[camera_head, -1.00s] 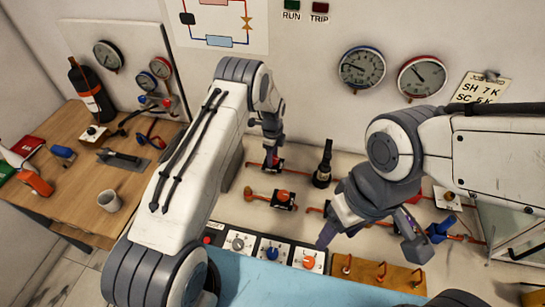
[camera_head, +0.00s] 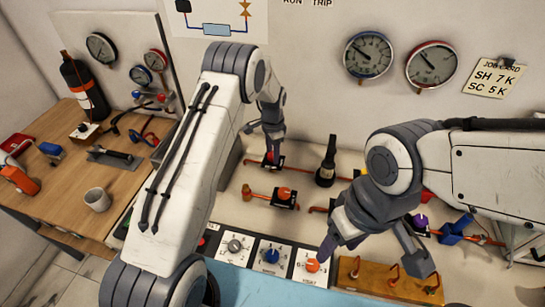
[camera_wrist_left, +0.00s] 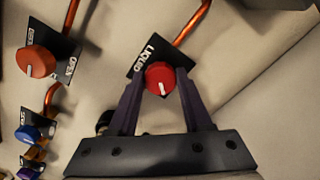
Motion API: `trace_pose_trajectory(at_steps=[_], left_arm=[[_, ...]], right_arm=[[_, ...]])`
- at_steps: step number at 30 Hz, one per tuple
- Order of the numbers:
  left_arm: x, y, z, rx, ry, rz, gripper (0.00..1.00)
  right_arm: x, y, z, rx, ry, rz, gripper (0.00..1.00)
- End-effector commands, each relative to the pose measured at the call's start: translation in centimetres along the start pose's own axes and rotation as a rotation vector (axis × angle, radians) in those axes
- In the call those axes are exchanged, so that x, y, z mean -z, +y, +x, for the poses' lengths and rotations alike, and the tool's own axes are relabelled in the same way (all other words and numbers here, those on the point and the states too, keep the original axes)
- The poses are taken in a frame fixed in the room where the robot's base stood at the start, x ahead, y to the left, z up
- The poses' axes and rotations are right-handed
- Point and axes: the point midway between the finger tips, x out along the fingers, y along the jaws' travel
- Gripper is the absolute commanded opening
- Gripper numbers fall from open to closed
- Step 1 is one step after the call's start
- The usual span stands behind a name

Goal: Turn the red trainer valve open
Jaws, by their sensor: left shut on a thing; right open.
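The red valve knob (camera_wrist_left: 160,77) sits on a black plate lettered LIQUID, on a copper pipe. A white mark on the knob points down in the left wrist view. My left gripper (camera_wrist_left: 158,92) is shut on this knob, one finger on each side. In the head view my left gripper (camera_head: 271,150) reaches down to the valve and mostly hides the red knob (camera_head: 271,158). My right gripper (camera_head: 376,252) is open and empty, above the front of the rig near the brass block.
An orange valve knob (camera_head: 284,192) on a similar plate is nearby; it also shows in the left wrist view (camera_wrist_left: 36,62). A black bottle-shaped part (camera_head: 327,165) stands to the right. Dial panels (camera_head: 271,255) and a brass block (camera_head: 385,283) line the front.

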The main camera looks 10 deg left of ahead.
Motion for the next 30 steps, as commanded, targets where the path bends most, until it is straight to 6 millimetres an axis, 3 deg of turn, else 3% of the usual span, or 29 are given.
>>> trace_pose_trajectory(at_steps=[15,30], left_arm=[[0.1,0.0,0.0,0.002,0.002,-0.466,0.0],[0.1,0.1,-0.1,0.002,0.002,-0.697,0.0]], right_arm=[[-0.1,0.2,2.5,0.0,0.0,-0.002,0.61],[-0.2,0.2,3.3,0.0,0.0,-0.002,0.61]])
